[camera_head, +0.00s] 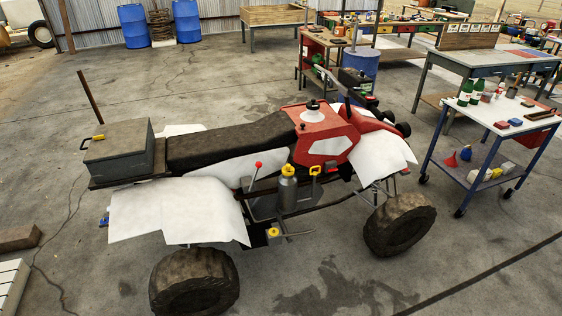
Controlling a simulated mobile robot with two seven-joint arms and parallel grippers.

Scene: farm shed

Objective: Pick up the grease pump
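A grey metal cylinder with a yellow cap (288,190) stands upright at the near side of a red and white quad bike (318,128). It looks like a canister or pump, but I cannot tell for sure that it is the grease pump. A lever with a red knob (258,165) is to its left and a yellow handle (315,169) to its right. A small yellow-topped part (273,232) sits lower, near the footrest. Neither of my grippers is in view.
A blue-legged cart (492,122) at the right holds green bottles (466,92) and small items; its lower shelf has a red funnel (451,160). A workbench (478,60) and red tool trolley (322,44) stand behind. Wooden block (18,238) lies left. Concrete floor is open at the front right.

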